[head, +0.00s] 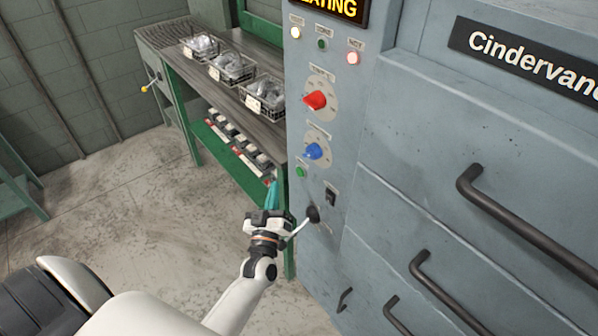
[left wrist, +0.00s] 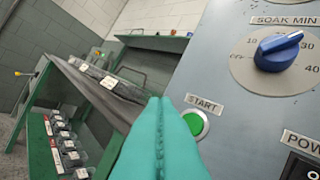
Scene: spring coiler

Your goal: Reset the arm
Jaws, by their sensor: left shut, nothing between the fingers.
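My left gripper (head: 272,190) is in front of the grey machine's left edge, with its teal fingers pointing up. In the left wrist view its two fingers (left wrist: 160,135) are pressed together with nothing between them. The green START button (left wrist: 196,124) shows just right of the fingertips there; in the head view the green button (head: 300,172) is right of and above them. I cannot tell whether the fingers touch the panel. A lever with a black ball knob (head: 313,214) is right of my gripper. My right gripper is not in view.
The machine panel carries a red dial (head: 316,100), a blue dial (head: 318,151) and a black power switch (head: 331,195). Dark drawer handles (head: 447,292) stick out at the right. A green bench (head: 190,110) with wire baskets stands behind. Open floor (head: 120,210) lies left.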

